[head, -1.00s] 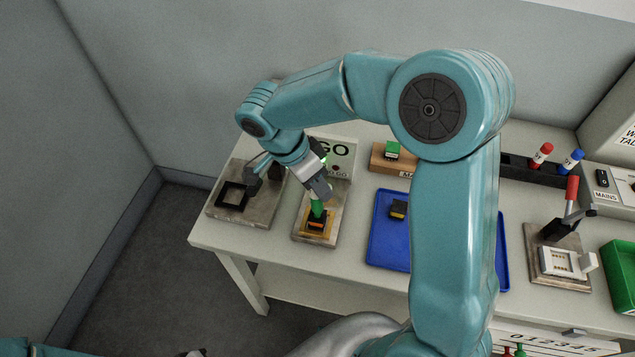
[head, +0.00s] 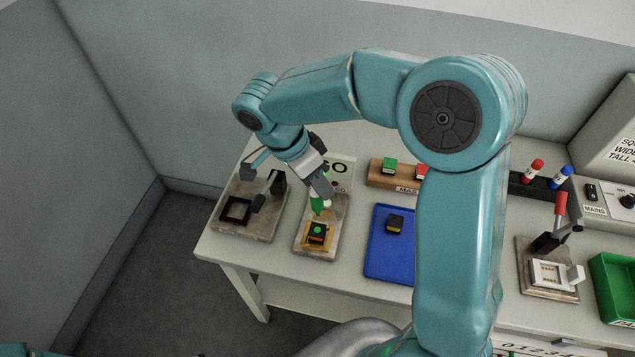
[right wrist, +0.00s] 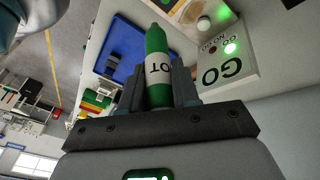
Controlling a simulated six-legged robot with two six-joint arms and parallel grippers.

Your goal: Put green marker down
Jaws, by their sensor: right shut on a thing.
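My right gripper (head: 319,192) is shut on the green marker (head: 317,204), which has a white band. In the right wrist view the marker (right wrist: 157,60) stands out between the fingers, with part of a label showing. In the head view it hangs just above a black connector (head: 317,235), apart from it. The connector sits in a yellowish nest on a grey plate (head: 312,252) and has a green dot on top. A dark marker rack (head: 522,188) at the right holds a red marker (head: 534,168) and a blue marker (head: 561,177). My left gripper is not in view.
A GO box (head: 343,170) with a lit green lamp in the wrist view stands behind the plate. A toggle press (head: 238,212) is at left. A blue tray (head: 383,258) with a black part, a wooden block (head: 380,178) and a lever fixture (head: 548,275) stand rightward.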

